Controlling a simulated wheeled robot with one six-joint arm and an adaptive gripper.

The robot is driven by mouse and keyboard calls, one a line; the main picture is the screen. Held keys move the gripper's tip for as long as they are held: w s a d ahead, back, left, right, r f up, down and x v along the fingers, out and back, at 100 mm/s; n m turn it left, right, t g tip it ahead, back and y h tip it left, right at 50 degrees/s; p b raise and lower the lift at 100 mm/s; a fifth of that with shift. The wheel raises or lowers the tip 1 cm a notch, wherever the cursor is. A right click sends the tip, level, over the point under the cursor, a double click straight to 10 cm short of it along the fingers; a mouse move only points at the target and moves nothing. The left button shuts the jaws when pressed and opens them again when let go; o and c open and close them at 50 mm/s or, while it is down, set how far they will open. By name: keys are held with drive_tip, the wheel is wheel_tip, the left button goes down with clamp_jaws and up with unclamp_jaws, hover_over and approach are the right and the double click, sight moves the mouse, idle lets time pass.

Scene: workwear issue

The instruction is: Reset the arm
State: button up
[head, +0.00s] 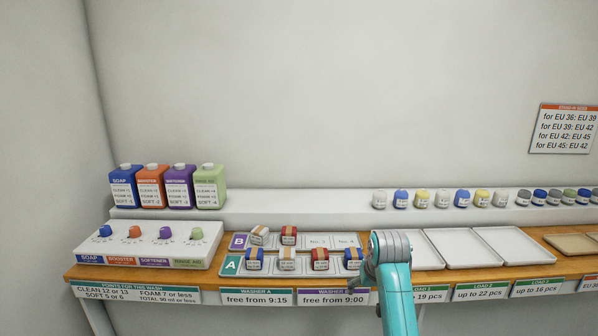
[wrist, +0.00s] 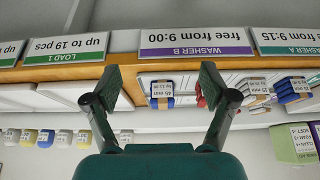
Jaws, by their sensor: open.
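My gripper (wrist: 163,88) is open in the wrist view, its two dark green fingers spread wide with nothing between them. That view is upside down and looks at the bench front by the Washer B label (wrist: 195,42). My teal arm (head: 398,295) with its grey joint rises at the lower middle of the head view, in front of the bench. It hides the right end of the A/B board and part of the first tray. My gripper's fingers cannot be made out clearly in the head view.
The A/B board (head: 222,267) holds several banded blocks. A dial panel (head: 140,247) and several coloured bottles (head: 152,187) stand left. Mostly empty trays (head: 455,248) lie right of my arm. Small jars (head: 422,199) line the back shelf. A sign (head: 565,128) hangs right.

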drive_tip(key=s+f+t, duration=0.1)
drive_tip(key=s+f, duration=0.4)
drive_tip(key=f, duration=0.7)
drive_tip(key=s+f+t, duration=0.2)
drive_tip(key=s+f, duration=0.5)
drive_tip(key=s, duration=0.5)
drive_tip(key=s+f+t, duration=0.2)
drive_tip(key=s+f, duration=0.5)
drive_tip(key=s, duration=0.6)
drive_tip(key=s+r+t, duration=0.2)
drive_tip(key=s+r, duration=0.3)
drive_tip(key=s, duration=0.8)
drive_tip(key=s+r+t, duration=0.1)
drive_tip(key=s+r, duration=0.4)
drive_tip(key=s, duration=0.7)
drive_tip(key=s+r+t, duration=0.1)
drive_tip(key=s+r, duration=0.6)
drive_tip(key=r, duration=0.2)
drive_tip(key=shift+t, duration=0.4)
